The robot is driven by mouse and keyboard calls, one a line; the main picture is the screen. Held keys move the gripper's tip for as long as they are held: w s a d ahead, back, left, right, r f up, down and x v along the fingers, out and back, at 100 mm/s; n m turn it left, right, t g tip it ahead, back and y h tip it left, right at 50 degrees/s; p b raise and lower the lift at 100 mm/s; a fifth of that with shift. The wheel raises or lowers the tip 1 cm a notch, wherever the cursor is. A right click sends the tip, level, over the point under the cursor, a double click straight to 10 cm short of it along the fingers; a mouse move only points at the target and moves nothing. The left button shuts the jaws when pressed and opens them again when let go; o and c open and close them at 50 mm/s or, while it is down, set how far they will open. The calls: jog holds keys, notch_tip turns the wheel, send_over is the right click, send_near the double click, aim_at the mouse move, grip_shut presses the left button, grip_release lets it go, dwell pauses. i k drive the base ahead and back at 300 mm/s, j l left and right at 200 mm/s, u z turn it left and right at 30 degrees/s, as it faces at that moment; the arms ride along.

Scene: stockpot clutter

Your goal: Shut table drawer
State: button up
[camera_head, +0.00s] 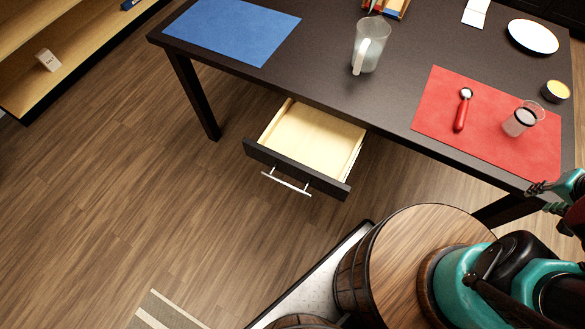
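The table drawer (312,140) is pulled well out from under the dark table (320,60). Its pale wooden inside shows and looks empty. Its dark front panel faces the lower left and carries a silver bar handle (286,183). My gripper (538,198) is at the right edge of the view, near the table's front right corner and far to the right of the drawer. Its two teal and dark fingers point left and stand apart, with nothing seen between them. Part of the gripper is cut off by the picture edge.
On the table are a blue mat (232,30), a clear jug (370,45), a red mat (490,125) with a red-handled utensil (462,112) and a glass (521,120), and a white plate (533,37). A shelf (60,50) stands left. Wooden floor before the drawer is clear.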

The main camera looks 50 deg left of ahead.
aim_at(316, 148)
jog(key=k+l+u, duration=0.1)
jog(key=u, duration=2.1)
jog(key=k+l+z, duration=0.1)
jog(key=k+l, duration=0.15)
jog(key=k, duration=0.15)
jog(key=k+l+z, duration=0.1)
jog(key=k+l, duration=0.2)
jog(key=k, duration=0.1)
